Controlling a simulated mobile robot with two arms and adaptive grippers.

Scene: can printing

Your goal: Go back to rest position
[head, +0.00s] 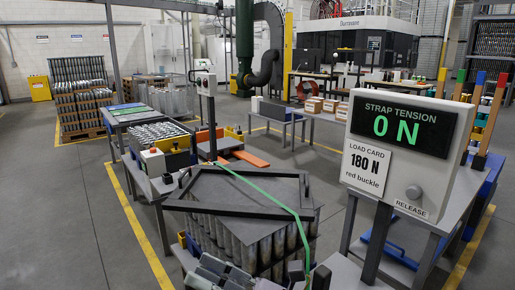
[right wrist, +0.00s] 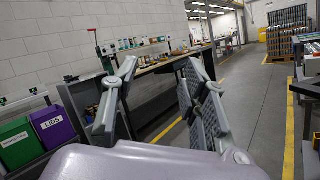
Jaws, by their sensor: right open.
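My right gripper (head: 205,272) shows at the bottom edge of the head view, grey, with its fingers towards the left. It is in front of the strapped can stack and appears empty. In the right wrist view my right gripper (right wrist: 160,80) has its two fingers spread wide with nothing between them. My left gripper is not in view. The stack of grey cans (head: 240,243) has a dark top frame (head: 235,208) over it. A green strap (head: 262,190) runs across the top and down the front.
A strap tension display (head: 402,130) reads 0 N, with a card saying 180 N, red buckle. Benches (head: 160,185) flank the stack. Colored-topped posts (head: 490,110) stand at right. The wrist view shows a purple LIDS bin (right wrist: 53,124), a green bin (right wrist: 20,143) and an open aisle (right wrist: 250,100).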

